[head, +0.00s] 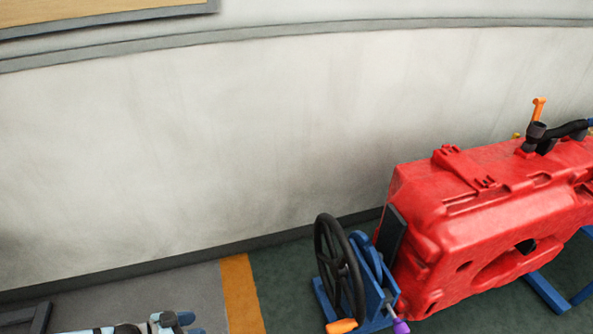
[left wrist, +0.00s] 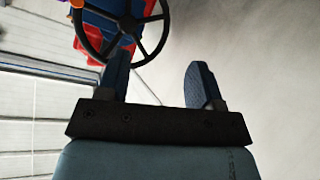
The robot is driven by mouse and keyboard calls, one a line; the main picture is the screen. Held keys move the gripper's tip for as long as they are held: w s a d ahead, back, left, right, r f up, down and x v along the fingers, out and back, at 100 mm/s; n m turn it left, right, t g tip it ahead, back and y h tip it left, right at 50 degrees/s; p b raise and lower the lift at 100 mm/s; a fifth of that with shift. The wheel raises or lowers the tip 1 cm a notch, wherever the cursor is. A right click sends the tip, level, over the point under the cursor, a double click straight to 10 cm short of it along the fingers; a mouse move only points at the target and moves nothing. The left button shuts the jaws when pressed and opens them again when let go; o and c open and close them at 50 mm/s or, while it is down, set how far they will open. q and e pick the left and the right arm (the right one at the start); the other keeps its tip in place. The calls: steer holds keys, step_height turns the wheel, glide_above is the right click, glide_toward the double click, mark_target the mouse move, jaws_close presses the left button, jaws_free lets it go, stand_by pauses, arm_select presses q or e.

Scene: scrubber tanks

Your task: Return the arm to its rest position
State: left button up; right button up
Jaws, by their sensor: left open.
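My left gripper (left wrist: 158,82) is in the left wrist view, with its two blue fingers apart and nothing between them. Beyond the left finger is a black handwheel (left wrist: 122,22), partly cut off by the top edge. The handwheel also stands at lower right of centre in the head view (head: 322,248), on a blue stand (head: 379,285). A part of my left arm (head: 165,325) shows at the bottom edge of the head view. The left gripper appears apart from the wheel. My right gripper is in neither view.
A large red tank (head: 470,210) stands on the right, with an orange handle (head: 538,108) and dark hose on top. An orange handle lies by the wheel's base. A pale wall (head: 200,150) runs behind. An orange floor stripe (head: 241,295) borders clear floor left of the wheel.

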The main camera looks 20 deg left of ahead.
arm_select(q)
steer(key=a+r+m+y, duration=0.4)
steer(key=r+m+y, duration=0.1)
steer(key=r+m, duration=0.2)
steer(key=d+f+n+t, duration=0.15)
steer(key=d+n, duration=0.75)
steer(key=d, duration=1.4)
step_height(320, 180, up, 11)
steer(key=p, duration=1.2)
steer(key=shift+s+a+f+m+h, duration=0.15)
steer(key=shift+s+a+m+h, duration=0.25)
steer(key=shift+s, duration=0.05)
